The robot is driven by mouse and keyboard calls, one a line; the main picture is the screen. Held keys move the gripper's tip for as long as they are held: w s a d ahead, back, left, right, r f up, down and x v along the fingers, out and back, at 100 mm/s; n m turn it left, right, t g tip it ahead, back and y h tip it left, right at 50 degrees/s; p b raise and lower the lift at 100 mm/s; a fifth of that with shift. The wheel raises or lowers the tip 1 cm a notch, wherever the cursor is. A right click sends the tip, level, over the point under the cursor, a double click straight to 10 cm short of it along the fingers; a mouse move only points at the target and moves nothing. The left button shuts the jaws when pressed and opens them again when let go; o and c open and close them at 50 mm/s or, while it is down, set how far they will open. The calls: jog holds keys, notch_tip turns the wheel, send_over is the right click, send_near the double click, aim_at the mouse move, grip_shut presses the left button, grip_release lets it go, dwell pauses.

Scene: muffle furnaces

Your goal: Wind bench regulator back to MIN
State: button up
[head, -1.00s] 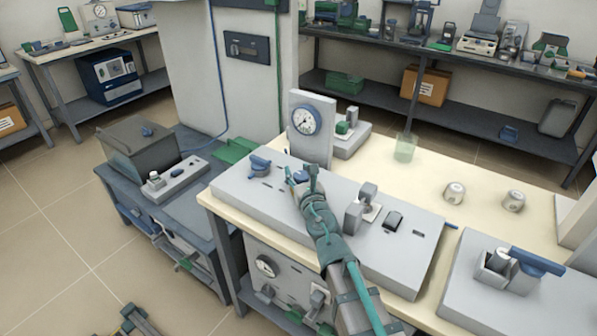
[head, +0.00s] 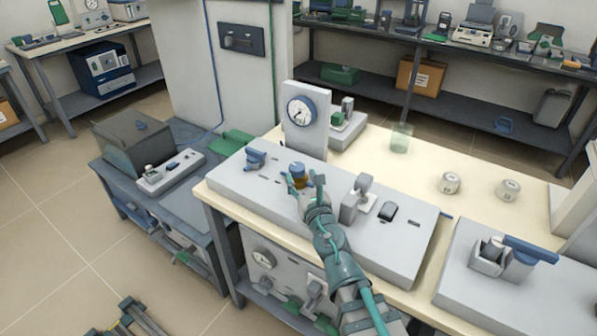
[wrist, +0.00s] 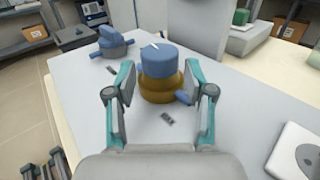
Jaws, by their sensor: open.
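The regulator has a blue knob (wrist: 159,60) with a white pointer mark on top, over a brass-coloured body (wrist: 160,86). In the head view the regulator (head: 298,171) stands on the grey bench panel (head: 233,181), in front of the white upright plate with a round dial gauge (head: 300,111). My gripper (wrist: 160,88) is open, with one finger on each side of the regulator. Gaps show between the fingers and the knob in the wrist view. In the head view my gripper (head: 304,188) partly hides the regulator.
A blue valve handle (head: 256,158) is on the panel to the left. A grey lever block (head: 356,197) and a black switch (head: 388,211) are to the right. A clear green beaker (head: 400,138) and two white jars (head: 450,183) stand on the cream bench behind.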

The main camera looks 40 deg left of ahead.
jog(key=shift+s+d, duration=0.1)
jog(key=shift+d, duration=0.05)
jog(key=o, duration=0.4)
jog(key=shift+r, duration=0.15)
jog(key=shift+c, duration=0.2)
jog(key=w+d+r+m+t+h+p, duration=0.1)
jog(key=w+r+m+t+h+p, duration=0.1)
jog(key=w+r+m+h+p, duration=0.6)
jog(key=w+d+r+m+t+h+p, duration=0.1)
jog(key=w+r+m+t, duration=0.15)
jog(key=w+m, duration=0.6)
jog(key=m+g+h+p, duration=0.5)
jog(key=m+g+p, duration=0.9)
jog(key=m, duration=0.6)
send_near(297, 166)
jog(key=shift+g, duration=0.65)
jog(key=f, duration=0.3)
jog(key=f+p, duration=0.1)
jog(key=f, duration=0.2)
jog(key=w+f+p, duration=0.1)
jog(key=f, duration=0.2)
jog(key=shift+a+f, duration=0.15)
